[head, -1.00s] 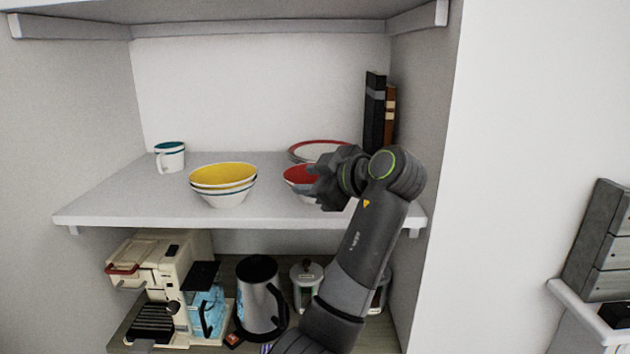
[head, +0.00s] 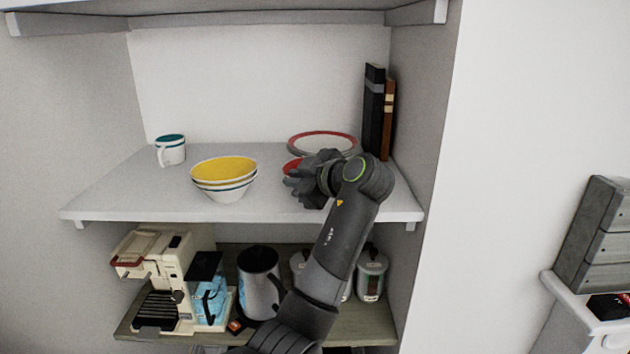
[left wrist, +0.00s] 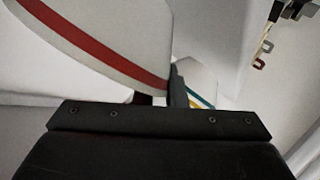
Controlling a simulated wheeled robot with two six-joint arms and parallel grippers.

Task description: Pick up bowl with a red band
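The bowl with a red band (head: 292,166) is on the upper shelf, mostly hidden behind my left gripper (head: 298,184); a bit of its red inside shows in the head view. In the left wrist view, a white bowl wall with a red band (left wrist: 110,62) fills the upper left. One dark finger (left wrist: 178,88) stands right beside the bowl's edge there. The other finger is largely hidden by the bowl, so I cannot tell whether the gripper is closed on the wall. My right gripper is not in view.
Stacked yellow-lined bowls (head: 224,180) stand left of my gripper, and a teal-lined mug (head: 171,150) is farther left. Dark books (head: 374,110) stand at the right wall. A coffee machine (head: 160,265) and kettle (head: 259,285) are below.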

